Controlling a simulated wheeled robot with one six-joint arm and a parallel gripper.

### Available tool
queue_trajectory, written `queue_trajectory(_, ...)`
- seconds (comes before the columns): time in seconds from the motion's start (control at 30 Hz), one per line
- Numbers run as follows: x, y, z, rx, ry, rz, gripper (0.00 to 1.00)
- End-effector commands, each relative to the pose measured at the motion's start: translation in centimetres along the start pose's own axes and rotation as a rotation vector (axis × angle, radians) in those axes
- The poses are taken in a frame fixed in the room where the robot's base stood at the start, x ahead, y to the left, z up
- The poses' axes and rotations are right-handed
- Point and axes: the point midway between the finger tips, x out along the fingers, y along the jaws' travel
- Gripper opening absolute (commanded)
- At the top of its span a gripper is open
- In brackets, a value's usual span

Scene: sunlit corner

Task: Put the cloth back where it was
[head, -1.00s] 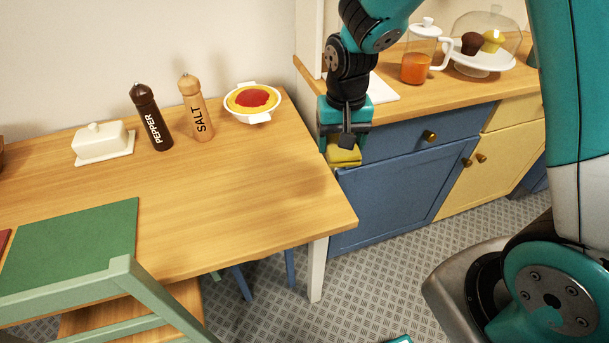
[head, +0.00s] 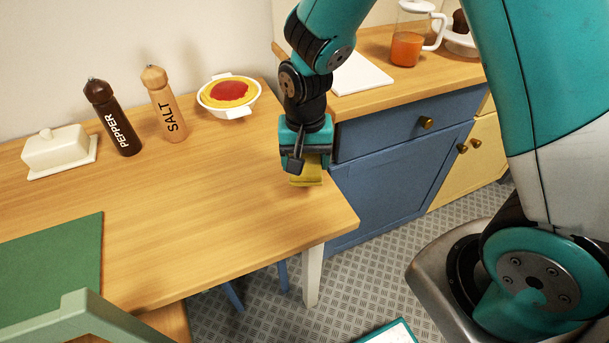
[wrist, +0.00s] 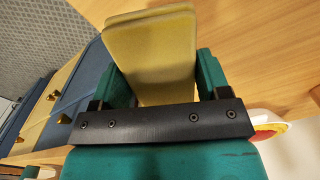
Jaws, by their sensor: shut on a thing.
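The cloth (head: 307,176) is a folded yellow piece held in my gripper (head: 305,160). In the wrist view the yellow cloth (wrist: 152,55) sits between the two teal fingers of my gripper (wrist: 165,75), which is shut on it. In the head view the cloth hangs below the fingers, over the right end of the wooden table (head: 220,215). I cannot tell whether its lower edge touches the tabletop. Part of the cloth is hidden by the gripper.
A pasta-like dish in a white bowl (head: 229,97), a salt mill (head: 164,105), a pepper mill (head: 114,118) and a butter dish (head: 59,151) stand along the back. A green mat (head: 50,255) lies front left. The table's middle is clear. A blue cabinet (head: 395,170) stands right.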

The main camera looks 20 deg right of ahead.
Motion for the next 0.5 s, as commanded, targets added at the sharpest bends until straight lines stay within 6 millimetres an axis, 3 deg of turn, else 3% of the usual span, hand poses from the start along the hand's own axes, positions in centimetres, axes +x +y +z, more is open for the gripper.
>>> queue_trajectory(0.4, 4.5, -0.1, 0.1, -0.002, -0.002, 0.002, 0.47)
queue_trajectory(0.5, 4.7, -0.1, 0.0, -0.002, 0.001, -0.001, 0.47)
